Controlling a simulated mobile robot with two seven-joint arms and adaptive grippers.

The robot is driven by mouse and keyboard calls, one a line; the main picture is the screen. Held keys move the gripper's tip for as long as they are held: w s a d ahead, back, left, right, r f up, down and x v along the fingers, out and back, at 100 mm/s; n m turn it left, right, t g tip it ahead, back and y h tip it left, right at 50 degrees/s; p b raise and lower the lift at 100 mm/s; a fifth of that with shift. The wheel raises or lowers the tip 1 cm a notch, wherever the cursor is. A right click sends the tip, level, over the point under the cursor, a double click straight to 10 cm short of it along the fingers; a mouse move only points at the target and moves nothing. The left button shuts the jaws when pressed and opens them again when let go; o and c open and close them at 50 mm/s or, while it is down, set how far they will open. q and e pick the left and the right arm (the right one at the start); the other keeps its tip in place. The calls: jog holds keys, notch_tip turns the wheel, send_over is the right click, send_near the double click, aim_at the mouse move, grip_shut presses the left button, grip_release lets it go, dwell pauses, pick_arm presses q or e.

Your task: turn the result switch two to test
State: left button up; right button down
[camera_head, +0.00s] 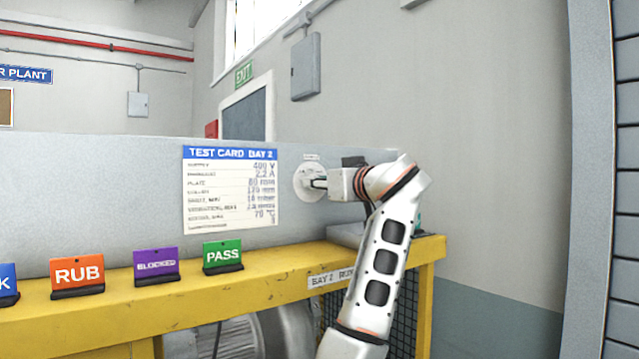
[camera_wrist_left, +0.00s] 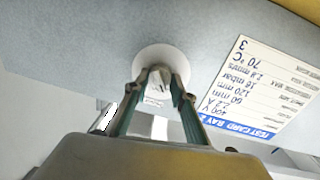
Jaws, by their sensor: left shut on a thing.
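The result switch is a round white plate (camera_head: 303,190) with a small knob on the grey panel, right of the test card. It also shows in the left wrist view (camera_wrist_left: 150,55), upside down there. My left gripper (camera_head: 319,183) reaches it from the right. In the left wrist view its two fingers (camera_wrist_left: 161,76) are shut on the switch's knob (camera_wrist_left: 158,88). The fingers hide part of the knob, and the position it points to cannot be read. My right gripper is in neither view.
The test card for bay 2 (camera_head: 230,190) is on the panel left of the switch. A yellow bench rail (camera_head: 200,295) runs below, carrying RUB (camera_head: 77,272), BLOCKED (camera_head: 156,264) and PASS (camera_head: 222,254) signs. A grey box (camera_head: 305,67) hangs on the wall behind.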

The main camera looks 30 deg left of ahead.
pick_arm(q)
jog(key=shift+r+m, duration=0.1)
jog(key=shift+m, duration=3.3)
jog(key=shift+g, duration=0.3)
jog(key=o, duration=1.1)
jog(key=shift+w, duration=0.1)
notch_tip(320, 180, up, 10)
